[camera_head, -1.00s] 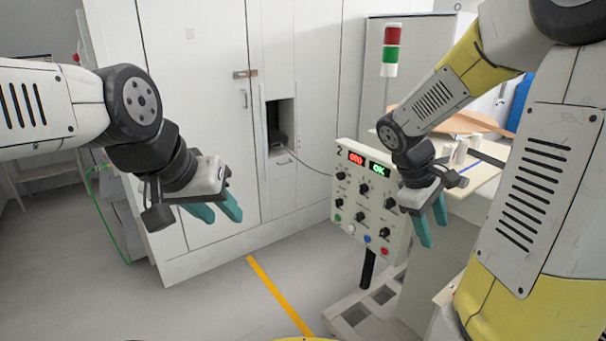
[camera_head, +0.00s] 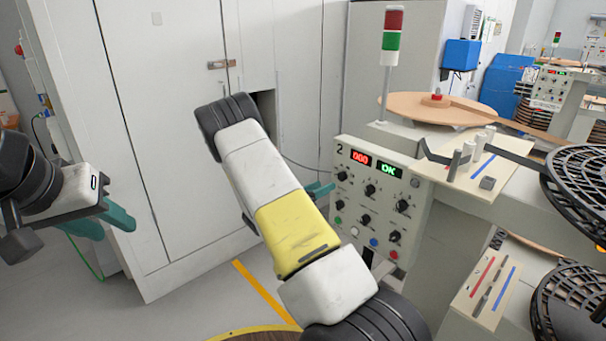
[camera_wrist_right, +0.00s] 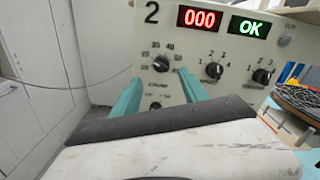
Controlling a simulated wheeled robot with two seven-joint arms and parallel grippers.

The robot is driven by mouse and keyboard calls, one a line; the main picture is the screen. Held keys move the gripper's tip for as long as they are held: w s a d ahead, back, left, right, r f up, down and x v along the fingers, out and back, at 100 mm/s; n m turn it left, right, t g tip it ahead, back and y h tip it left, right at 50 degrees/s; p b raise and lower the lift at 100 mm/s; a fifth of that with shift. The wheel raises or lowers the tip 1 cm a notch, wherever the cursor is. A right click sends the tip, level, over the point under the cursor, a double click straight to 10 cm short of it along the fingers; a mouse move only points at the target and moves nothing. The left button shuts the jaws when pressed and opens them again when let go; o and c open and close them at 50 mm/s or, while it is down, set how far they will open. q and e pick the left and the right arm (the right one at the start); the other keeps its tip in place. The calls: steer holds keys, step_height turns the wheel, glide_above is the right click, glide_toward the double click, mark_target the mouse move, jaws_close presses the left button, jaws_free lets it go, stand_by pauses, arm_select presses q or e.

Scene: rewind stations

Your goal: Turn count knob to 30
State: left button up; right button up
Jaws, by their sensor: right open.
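The control panel (camera_head: 390,215) marked 2 stands upright with several black knobs. The count knob (camera_wrist_right: 160,63) is the top left one in the right wrist view, with a ring of numbers around it; its pointer is too small to read surely. It also shows in the head view (camera_head: 342,176). My right gripper (camera_wrist_right: 160,88) is open, its teal fingers spread either side of the knob's line and apparently short of it. In the head view its fingertips (camera_head: 320,189) show by the panel's left edge, mostly behind my arm. My left gripper (camera_head: 103,222) is open and empty, far left.
The panel's red display (camera_wrist_right: 200,18) reads 000 and the green one (camera_wrist_right: 249,26) reads OK. More knobs (camera_wrist_right: 214,71) sit to the right. Coloured buttons (camera_head: 373,242) line the panel's bottom. A white cabinet (camera_head: 170,120) stands behind; a worktable with reels is right.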

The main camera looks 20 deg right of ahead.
mark_target(339, 179)
steer(key=x, duration=0.7)
steer(key=shift+d, duration=0.3)
jaws_close()
